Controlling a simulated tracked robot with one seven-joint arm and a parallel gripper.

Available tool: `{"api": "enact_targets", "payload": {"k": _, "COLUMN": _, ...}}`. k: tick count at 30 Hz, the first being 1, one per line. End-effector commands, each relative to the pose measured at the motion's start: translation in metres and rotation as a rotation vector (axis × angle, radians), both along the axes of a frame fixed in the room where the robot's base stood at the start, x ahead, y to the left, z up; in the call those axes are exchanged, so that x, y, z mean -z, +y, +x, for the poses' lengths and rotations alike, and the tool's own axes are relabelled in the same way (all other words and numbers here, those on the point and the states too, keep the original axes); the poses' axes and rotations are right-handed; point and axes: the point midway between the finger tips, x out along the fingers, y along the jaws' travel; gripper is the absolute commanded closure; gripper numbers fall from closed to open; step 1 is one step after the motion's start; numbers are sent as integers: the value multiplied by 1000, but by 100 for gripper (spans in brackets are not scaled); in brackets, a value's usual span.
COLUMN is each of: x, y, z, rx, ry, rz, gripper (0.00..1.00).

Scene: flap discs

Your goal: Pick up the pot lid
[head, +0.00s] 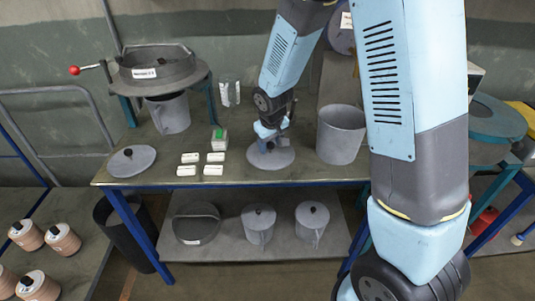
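A round grey pot lid (271,159) is at the middle of the workbench top, directly below my gripper (266,147). My gripper points down over the lid's centre and hides its knob. The fingers are small and partly covered, so I cannot tell whether they are open or shut on the knob. The lid looks level and at or very near the bench top. A second grey lid with a dark knob (131,160) lies flat at the bench's left end, away from my gripper.
A grey pot (341,135) stands right of the gripper. Several white blocks (201,163) and a green-topped box (219,139) are to its left. A round fixture (157,69) stands over another pot (169,112). Lidded pots (259,224) are on the lower shelf (280,244).

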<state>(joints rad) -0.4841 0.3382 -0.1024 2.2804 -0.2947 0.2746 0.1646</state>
Motion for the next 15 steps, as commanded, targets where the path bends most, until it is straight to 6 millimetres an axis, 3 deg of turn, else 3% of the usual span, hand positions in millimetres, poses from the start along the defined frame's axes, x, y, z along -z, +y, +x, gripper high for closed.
{"api": "enact_targets", "payload": {"k": 2, "x": 0, "y": 0, "z": 0, "rx": 0, "ry": 0, "rz": 0, "gripper": 54}}
{"api": "enact_targets", "payload": {"k": 15, "x": 0, "y": 0, "z": 0, "rx": -1, "ry": 0, "rz": 0, "gripper": 96}}
